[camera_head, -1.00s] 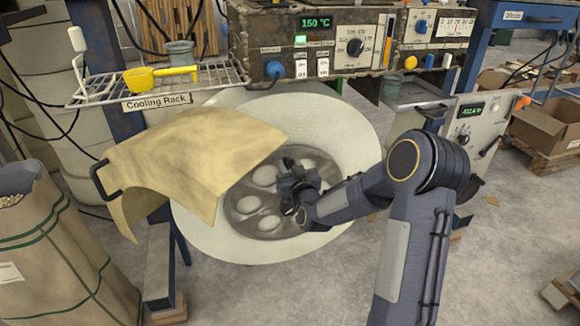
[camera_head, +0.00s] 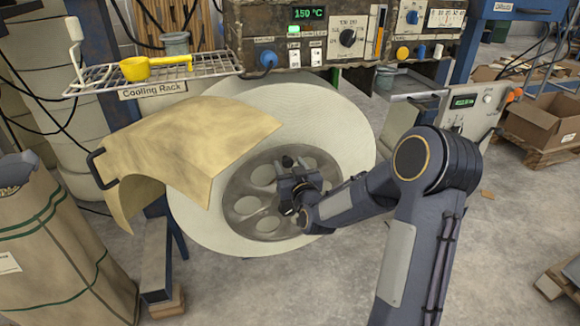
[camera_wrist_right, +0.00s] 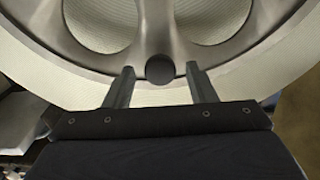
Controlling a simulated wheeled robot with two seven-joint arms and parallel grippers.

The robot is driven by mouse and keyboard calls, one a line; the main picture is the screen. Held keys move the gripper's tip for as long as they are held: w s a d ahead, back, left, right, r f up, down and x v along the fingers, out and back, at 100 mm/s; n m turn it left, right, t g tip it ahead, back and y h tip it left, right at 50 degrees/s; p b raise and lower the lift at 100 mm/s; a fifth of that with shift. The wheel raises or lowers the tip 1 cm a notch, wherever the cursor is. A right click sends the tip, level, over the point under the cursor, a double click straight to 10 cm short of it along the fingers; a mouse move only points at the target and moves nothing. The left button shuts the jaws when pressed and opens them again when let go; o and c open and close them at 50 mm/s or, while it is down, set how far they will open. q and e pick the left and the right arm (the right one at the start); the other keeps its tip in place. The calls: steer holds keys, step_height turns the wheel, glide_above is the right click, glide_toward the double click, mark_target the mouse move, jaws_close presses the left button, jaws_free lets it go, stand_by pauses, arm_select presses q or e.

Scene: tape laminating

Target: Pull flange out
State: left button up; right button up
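The flange (camera_head: 244,207) is a round grey metal disc with large holes, at the centre of a big off-white roll (camera_head: 195,222). It also shows in the right wrist view (camera_wrist_right: 205,62), with a small dark round knob (camera_wrist_right: 160,69) in front of it. My right gripper (camera_head: 293,183) is at the flange's middle and hides part of it. In the right wrist view its two fingers (camera_wrist_right: 160,85) stand apart on either side of the knob, with visible gaps. Whether the fingers reach behind the knob cannot be told. My left gripper is not in view.
A cooling rack (camera_head: 215,72) holding a yellow scoop (camera_head: 136,69) is at upper left. A tan curved sheet (camera_head: 180,140) overlaps the roll's left side. A control panel (camera_head: 325,25) stands behind. A sack (camera_head: 60,250) is at left; floor at lower middle is clear.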

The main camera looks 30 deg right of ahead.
steer(key=p+v, duration=0.1)
steer(key=v, duration=0.6)
steer(key=shift+s, duration=0.4)
steer(key=shift+a, duration=0.1)
steer(key=s+a+r+n+g+y+p, duration=0.1)
steer(key=s+a+g+y, duration=0.45)
steer(key=s, duration=0.85)
steer(key=s+a+r+g+y, duration=0.1)
steer(key=s+a+g+y, duration=0.1)
steer(key=s+a+g, duration=0.9)
step_height(320, 180, up, 32)
steer(key=s+d+t+p, duration=0.2)
steer(key=t+p, duration=0.2)
steer(key=p, duration=2.8)
steer(key=shift+s, duration=0.2)
